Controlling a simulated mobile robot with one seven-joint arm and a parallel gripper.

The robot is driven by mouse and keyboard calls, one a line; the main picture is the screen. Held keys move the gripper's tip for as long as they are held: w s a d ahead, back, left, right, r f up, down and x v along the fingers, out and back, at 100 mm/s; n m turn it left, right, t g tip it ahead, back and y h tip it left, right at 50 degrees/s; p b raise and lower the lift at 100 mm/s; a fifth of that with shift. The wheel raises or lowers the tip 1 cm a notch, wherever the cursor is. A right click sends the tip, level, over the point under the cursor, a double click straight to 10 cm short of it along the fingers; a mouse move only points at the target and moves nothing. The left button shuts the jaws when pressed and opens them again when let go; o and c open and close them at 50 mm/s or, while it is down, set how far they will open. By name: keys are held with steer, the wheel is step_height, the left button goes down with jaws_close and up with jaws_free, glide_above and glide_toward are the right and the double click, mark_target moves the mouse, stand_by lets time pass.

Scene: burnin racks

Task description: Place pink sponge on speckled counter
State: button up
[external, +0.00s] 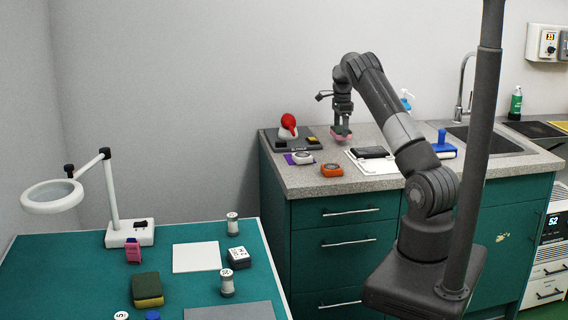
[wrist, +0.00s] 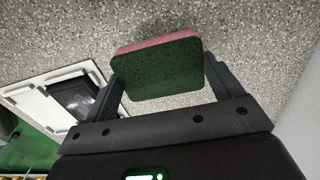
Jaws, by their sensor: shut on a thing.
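The pink sponge (external: 341,134) is held at the end of my arm, above or at the speckled counter (external: 330,185). In the wrist view the sponge (wrist: 158,68) shows a dark green pad face and a pink edge. My gripper (wrist: 162,82) has one finger on each side of the sponge and is shut on it. In the external view my gripper (external: 342,112) points down over the back part of the counter. Speckled counter (wrist: 185,22) surrounds the sponge in the wrist view. I cannot tell whether the sponge touches the counter.
A white tray (external: 385,168) with a dark item (external: 371,152) lies right of the gripper. The sink (external: 490,142) is further right. The counter's front has bare room.

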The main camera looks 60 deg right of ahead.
steer(key=shift+f, duration=1.15)
steer(key=shift+f, duration=0.15)
steer(key=o, duration=0.8)
